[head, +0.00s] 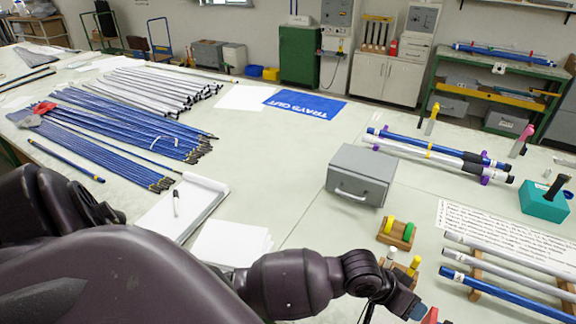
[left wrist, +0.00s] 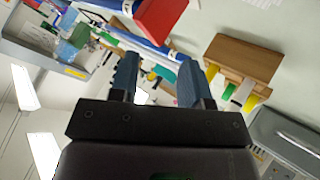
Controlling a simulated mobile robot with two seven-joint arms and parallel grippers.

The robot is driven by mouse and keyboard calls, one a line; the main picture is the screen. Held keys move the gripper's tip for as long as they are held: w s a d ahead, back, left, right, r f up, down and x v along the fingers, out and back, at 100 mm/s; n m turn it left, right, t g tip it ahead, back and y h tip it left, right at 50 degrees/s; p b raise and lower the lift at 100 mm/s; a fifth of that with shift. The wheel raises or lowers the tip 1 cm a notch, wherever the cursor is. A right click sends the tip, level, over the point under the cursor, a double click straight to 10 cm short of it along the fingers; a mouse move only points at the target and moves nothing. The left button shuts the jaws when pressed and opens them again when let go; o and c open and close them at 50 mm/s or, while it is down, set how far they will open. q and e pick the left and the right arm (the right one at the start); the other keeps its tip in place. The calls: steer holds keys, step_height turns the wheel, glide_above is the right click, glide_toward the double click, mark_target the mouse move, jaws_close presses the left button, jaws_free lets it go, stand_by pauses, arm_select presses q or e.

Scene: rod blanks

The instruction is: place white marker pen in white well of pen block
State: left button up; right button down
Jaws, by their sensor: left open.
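A small wooden block (head: 404,276) at the lower right of the head view has a white upright piece (head: 391,256) and a yellow one (head: 413,265). I cannot tell whether the white piece is the white marker pen or whether this is the pen block. My left gripper (head: 416,311) is just below this block, partly cut off by the frame's lower edge. In the left wrist view its two fingers (left wrist: 158,64) are apart; I see nothing clearly held. A wooden block with green, white and yellow strips (left wrist: 242,58) shows there beyond the fingers. My right gripper is out of view.
A grey box (head: 361,176) is farther back. White and blue rods lie at right on a wooden rack (head: 476,275). A red piece (left wrist: 160,16) is near the fingers. A thin pen (head: 176,203) lies on a notepad.

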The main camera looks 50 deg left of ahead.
arm_select(q)
steer(key=s+a+f+t+y, duration=0.1)
steer(key=s+a+f, duration=0.1)
steer(key=a, duration=0.1)
steer(key=s+a+f+n+t+y, duration=0.1)
steer(key=s+a+t, duration=0.1)
steer(key=a, duration=0.2)
steer(key=s+a+f+t+y, duration=0.1)
steer(key=s+a+f, duration=0.1)
steer(key=a, duration=0.1)
steer(key=shift+s+a+f+n+t, duration=0.3)
steer(key=shift+s+a+n, duration=0.05)
steer(key=shift+n, duration=0.05)
steer(key=s+a+f+y, duration=0.1)
steer(key=s+a, duration=0.2)
steer(key=s+a+f+y, duration=0.1)
steer(key=s+a+y, duration=0.1)
steer(key=s+a, duration=0.1)
steer(key=s+a+f+t+y, duration=0.1)
steer(key=s+a, duration=0.2)
steer(key=shift+a, duration=0.25)
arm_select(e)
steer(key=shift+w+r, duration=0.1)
arm_select(q)
steer(key=shift+s, duration=0.1)
